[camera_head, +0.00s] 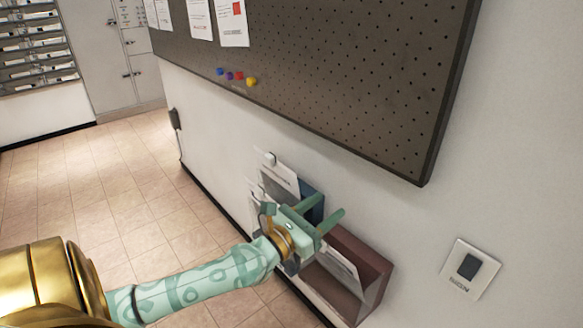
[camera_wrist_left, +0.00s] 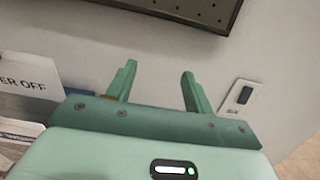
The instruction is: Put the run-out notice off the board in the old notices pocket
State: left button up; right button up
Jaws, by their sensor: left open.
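My left gripper (camera_head: 328,205) is in front of the wall pockets below the board. Its fingers are apart with nothing between them, as the left wrist view (camera_wrist_left: 158,70) also shows. A maroon pocket (camera_head: 372,268) is just below and right of it, with a white sheet (camera_head: 338,262) standing in it. A blue pocket (camera_head: 313,203) is behind the gripper, partly hidden. The dark pegboard (camera_head: 350,75) has white notices (camera_head: 232,22) at its upper left. I cannot tell which pocket is for old notices or which sheet is run out. My right gripper is out of view.
White papers (camera_head: 282,180) stand left of the blue pocket; one sheet (camera_wrist_left: 25,85) reads "ER OFF" in the wrist view. Coloured pins (camera_head: 237,76) sit on the board. A wall switch (camera_head: 469,267) is at right. The tiled floor (camera_head: 90,190) is clear.

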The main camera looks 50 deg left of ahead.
pick_arm(q)
jog(key=s+a+f+b, duration=0.1)
jog(key=s+f+b, duration=0.1)
jog(key=s, duration=1.1)
jog(key=shift+s+b, duration=0.35)
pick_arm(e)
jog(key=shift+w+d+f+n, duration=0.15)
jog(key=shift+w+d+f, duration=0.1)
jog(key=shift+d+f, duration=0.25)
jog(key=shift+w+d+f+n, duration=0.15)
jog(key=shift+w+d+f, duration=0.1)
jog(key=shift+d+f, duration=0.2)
